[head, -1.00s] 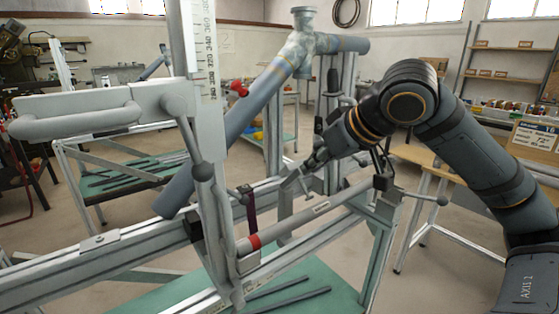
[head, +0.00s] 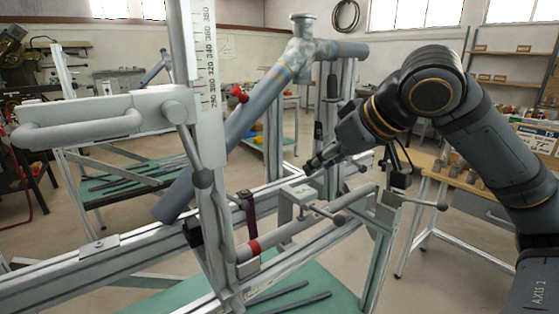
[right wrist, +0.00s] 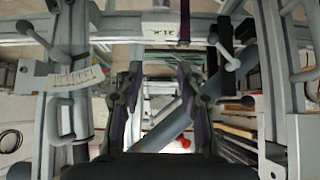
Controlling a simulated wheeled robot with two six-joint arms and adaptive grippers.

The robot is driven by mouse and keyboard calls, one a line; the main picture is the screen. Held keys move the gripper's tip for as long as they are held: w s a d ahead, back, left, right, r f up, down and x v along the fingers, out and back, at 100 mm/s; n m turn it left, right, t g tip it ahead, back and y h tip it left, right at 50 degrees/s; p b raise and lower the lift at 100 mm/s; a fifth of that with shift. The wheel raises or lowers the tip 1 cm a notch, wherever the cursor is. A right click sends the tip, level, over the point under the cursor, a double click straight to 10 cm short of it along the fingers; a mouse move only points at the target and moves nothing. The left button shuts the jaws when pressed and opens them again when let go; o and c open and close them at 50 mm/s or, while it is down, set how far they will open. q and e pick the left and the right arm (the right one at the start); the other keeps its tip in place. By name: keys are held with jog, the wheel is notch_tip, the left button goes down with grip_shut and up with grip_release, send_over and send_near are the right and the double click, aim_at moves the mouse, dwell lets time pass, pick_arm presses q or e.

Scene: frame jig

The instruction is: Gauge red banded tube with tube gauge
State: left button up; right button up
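The red banded tube (head: 290,229) is a grey tube lying slantwise along the jig's front beam, with a red band near its lower left end. A pale grey fitting with a rod and ball-ended handle, apparently the tube gauge (head: 302,193), stands at the middle of this tube. Whether it touches the tube I cannot tell. My right gripper (head: 314,164) is just above and right of the fitting, apart from it. In the right wrist view its fingers (right wrist: 158,92) are spread with nothing held between them. My left gripper is not in view.
A thick grey slanted tube (head: 258,105) crosses behind the gauge. A scaled upright (head: 206,75) with a clamp handle (head: 80,125) stands at left. Ball-ended levers (head: 440,206) project at right. A green shelf (head: 330,296) lies below the beam, with dark rods on it.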

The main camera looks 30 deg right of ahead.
jog(key=v, duration=0.3)
jog(key=shift+s+r, duration=0.2)
